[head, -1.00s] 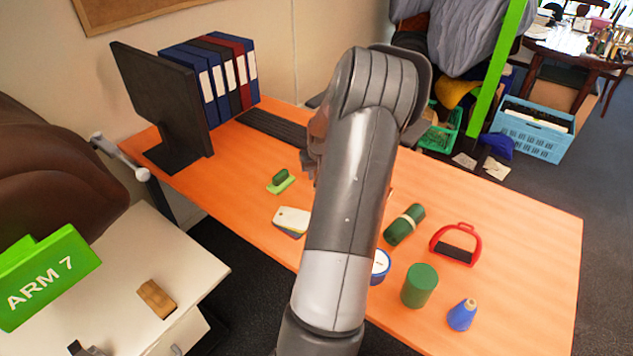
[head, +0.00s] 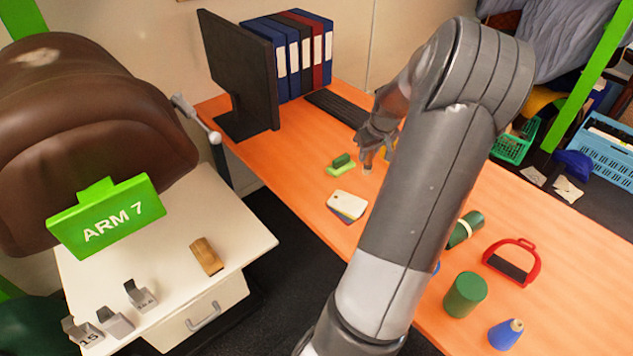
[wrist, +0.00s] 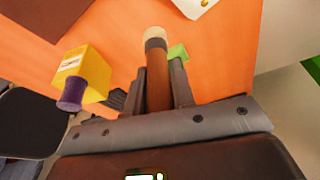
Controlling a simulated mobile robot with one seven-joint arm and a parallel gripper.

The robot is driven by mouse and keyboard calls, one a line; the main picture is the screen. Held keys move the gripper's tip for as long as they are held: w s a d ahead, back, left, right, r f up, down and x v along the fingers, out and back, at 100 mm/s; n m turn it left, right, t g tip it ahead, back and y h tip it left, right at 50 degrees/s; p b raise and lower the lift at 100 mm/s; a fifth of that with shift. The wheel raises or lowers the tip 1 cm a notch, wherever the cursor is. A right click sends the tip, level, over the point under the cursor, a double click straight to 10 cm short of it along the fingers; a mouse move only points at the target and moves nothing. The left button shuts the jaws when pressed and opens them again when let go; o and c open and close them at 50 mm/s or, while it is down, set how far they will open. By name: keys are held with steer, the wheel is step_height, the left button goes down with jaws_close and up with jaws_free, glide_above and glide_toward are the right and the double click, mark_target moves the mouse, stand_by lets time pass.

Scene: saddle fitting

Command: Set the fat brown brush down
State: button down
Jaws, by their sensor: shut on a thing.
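The fat brown brush (wrist: 158,82) is between the fingers of my gripper (wrist: 157,92) in the wrist view. It has a brown handle, a dark band and a pale tip pointing away from the palm. In the head view my gripper (head: 371,142) is over the far part of the orange table (head: 550,265), with the small brush (head: 367,161) under it. I cannot tell whether the brush touches the table. My forearm hides part of the table.
Close by are a green block on a light green base (head: 342,163), a stack of cards (head: 347,204) and a yellow container with a purple cap (wrist: 82,78). A monitor (head: 240,75) and keyboard (head: 336,108) stand behind.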

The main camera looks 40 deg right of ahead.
steer(key=w+a+n, duration=0.3)
steer(key=w+a, duration=0.3)
steer(key=shift+y, duration=0.4)
steer(key=shift+w+a+f, duration=0.8)
steer(key=shift+w+f, duration=0.9)
steer(key=shift+f, duration=0.1)
steer(key=shift+w+a+f, duration=0.75)
steer(key=shift+w+f, duration=0.95)
steer(key=shift+f, duration=0.15)
steer(key=shift+w+a+f, duration=0.8)
steer(key=shift+w+f, duration=0.9)
steer(key=shift+f, duration=0.1)
steer(key=shift+f, duration=0.1)
steer(key=c, duration=1.2)
jaws_free()
steer(key=shift+c, duration=0.2)
